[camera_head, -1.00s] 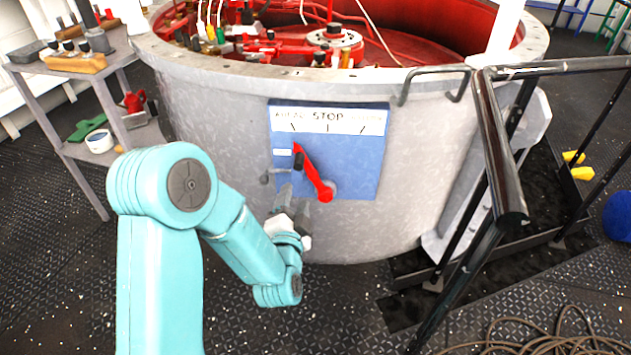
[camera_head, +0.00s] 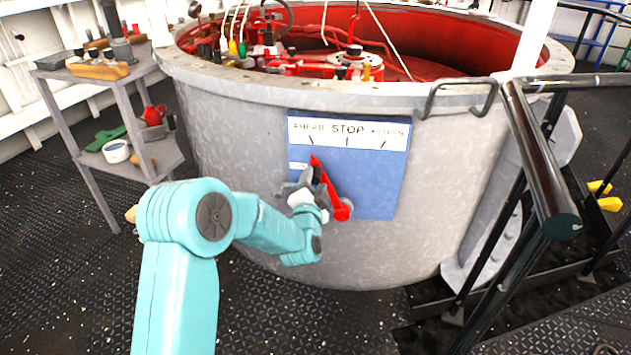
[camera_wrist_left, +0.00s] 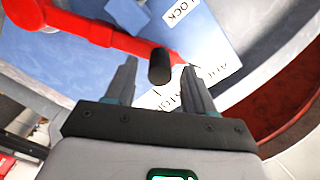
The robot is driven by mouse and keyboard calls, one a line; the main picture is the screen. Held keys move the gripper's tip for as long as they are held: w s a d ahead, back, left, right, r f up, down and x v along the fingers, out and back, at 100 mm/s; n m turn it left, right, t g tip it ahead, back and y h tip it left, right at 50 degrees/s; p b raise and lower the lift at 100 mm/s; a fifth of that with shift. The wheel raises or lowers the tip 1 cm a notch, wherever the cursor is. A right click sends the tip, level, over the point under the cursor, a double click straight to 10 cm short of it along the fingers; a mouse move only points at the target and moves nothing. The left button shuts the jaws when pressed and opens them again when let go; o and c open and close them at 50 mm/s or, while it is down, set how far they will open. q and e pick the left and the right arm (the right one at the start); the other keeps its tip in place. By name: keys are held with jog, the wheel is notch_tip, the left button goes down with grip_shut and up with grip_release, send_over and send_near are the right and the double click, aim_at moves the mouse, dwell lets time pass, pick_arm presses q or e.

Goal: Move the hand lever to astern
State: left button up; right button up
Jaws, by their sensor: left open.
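The hand lever is a red bar (camera_head: 328,187) on a blue plate (camera_head: 375,180). Its hub is at the lower middle of the plate, and it leans up and left, toward the AHEAD mark. The white strip (camera_head: 348,130) above reads AHEAD, STOP and ASTERN from left to right. My left gripper (camera_head: 308,180) is at the lever's left side and hides part of it. In the left wrist view, the lever's black grip (camera_wrist_left: 159,66) stands between the two open fingers, with gaps at both sides. My right gripper is out of view.
The plate is on a round grey drum (camera_head: 235,140) with red machinery inside. A black handrail (camera_head: 540,165) stands at the right. A grey shelf (camera_head: 100,75) with tools stands at the left. A white LOCK label (camera_wrist_left: 182,12) is on the plate.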

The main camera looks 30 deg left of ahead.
pick_arm(q)
jog(key=shift+x, duration=1.35)
grip_shut()
jog(key=shift+w+d+r+m, duration=0.3)
jog(key=shift+d+m, duration=0.1)
jog(key=shift+d, duration=0.1)
jog(key=w+d+m+p, duration=0.3)
jog(key=d+m, duration=0.1)
jog(key=d, duration=0.2)
jog(key=w+d+m+p, duration=0.3)
jog(key=d+m+p, duration=0.1)
jog(key=d+m, duration=0.1)
jog(key=shift+d+f+m, duration=0.3)
jog(key=shift+d, duration=0.45)
